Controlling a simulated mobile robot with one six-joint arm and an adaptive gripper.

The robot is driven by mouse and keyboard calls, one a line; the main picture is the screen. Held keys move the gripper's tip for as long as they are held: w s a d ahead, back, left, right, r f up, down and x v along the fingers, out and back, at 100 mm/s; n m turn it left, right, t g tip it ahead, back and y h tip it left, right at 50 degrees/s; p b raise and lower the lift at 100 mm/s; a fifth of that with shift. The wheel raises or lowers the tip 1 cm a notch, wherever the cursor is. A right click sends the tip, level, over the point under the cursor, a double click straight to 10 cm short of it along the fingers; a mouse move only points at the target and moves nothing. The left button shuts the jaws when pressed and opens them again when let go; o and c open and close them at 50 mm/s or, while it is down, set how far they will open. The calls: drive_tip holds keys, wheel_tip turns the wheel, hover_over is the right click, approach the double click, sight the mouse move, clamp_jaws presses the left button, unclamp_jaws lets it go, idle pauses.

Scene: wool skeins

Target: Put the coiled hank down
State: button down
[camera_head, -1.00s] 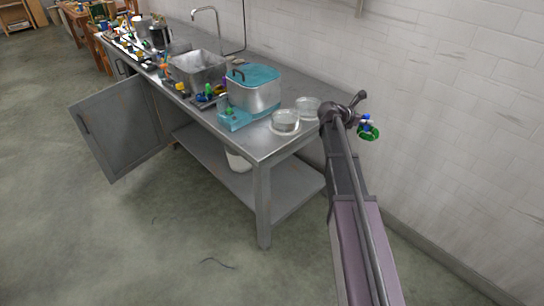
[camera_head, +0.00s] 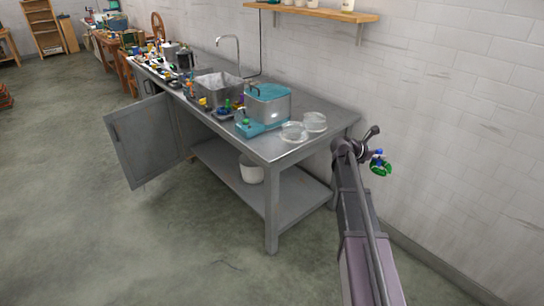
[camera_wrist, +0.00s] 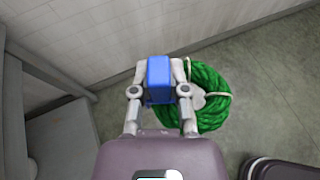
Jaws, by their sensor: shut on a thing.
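The coiled hank (camera_head: 381,169) is a green ring of thick strands with pale ties, seen large in the wrist view (camera_wrist: 212,110). A blue block (camera_wrist: 159,72) sits between the fingers of my gripper (camera_wrist: 160,92), at the hank's left side. My gripper is shut on this blue part, and the hank hangs with it. In the head view my gripper (camera_head: 377,156) holds it in the air, right of the metal table (camera_head: 318,152) and in front of the white wall. The blue block hides part of the coil.
A sink (camera_head: 215,86) and many small items crowd the far left. An open cabinet door (camera_head: 146,140) juts out. A white pot (camera_head: 251,169) stands on the lower shelf.

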drive_tip(key=shift+s+d, duration=0.25)
drive_tip(key=shift+s, duration=0.3)
drive_tip(key=shift+w+a, duration=0.15)
drive_tip(key=shift+a, duration=0.2)
